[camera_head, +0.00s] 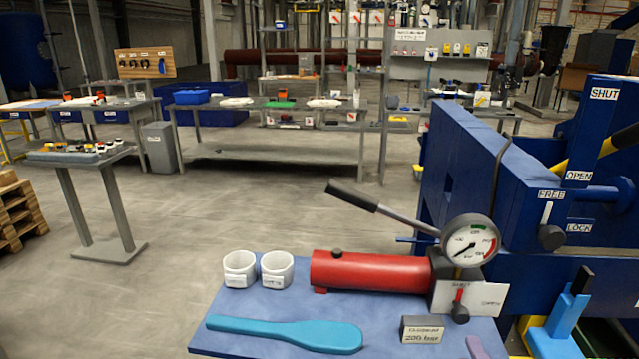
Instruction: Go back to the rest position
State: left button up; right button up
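Neither of my grippers shows in the head view. Below me is a blue bench top (225,310). On it lies a red hand pump (370,270) with a black-gripped lever (355,196) raised to the upper left. A round gauge (469,241) sits at the pump's right end, above a small valve lever (460,305) on a plate reading OPEN at its right. Two white cups (240,268) stand at the back left of the bench. A turquoise paddle (285,333) lies along the front.
The blue press (490,180) fills the right side, with a FREE/LOCK lever (549,222) and SHUT/OPEN post (600,125). A 200 bar block (423,329) sits on the bench. A grey stand (80,155) is at left; the floor between is clear.

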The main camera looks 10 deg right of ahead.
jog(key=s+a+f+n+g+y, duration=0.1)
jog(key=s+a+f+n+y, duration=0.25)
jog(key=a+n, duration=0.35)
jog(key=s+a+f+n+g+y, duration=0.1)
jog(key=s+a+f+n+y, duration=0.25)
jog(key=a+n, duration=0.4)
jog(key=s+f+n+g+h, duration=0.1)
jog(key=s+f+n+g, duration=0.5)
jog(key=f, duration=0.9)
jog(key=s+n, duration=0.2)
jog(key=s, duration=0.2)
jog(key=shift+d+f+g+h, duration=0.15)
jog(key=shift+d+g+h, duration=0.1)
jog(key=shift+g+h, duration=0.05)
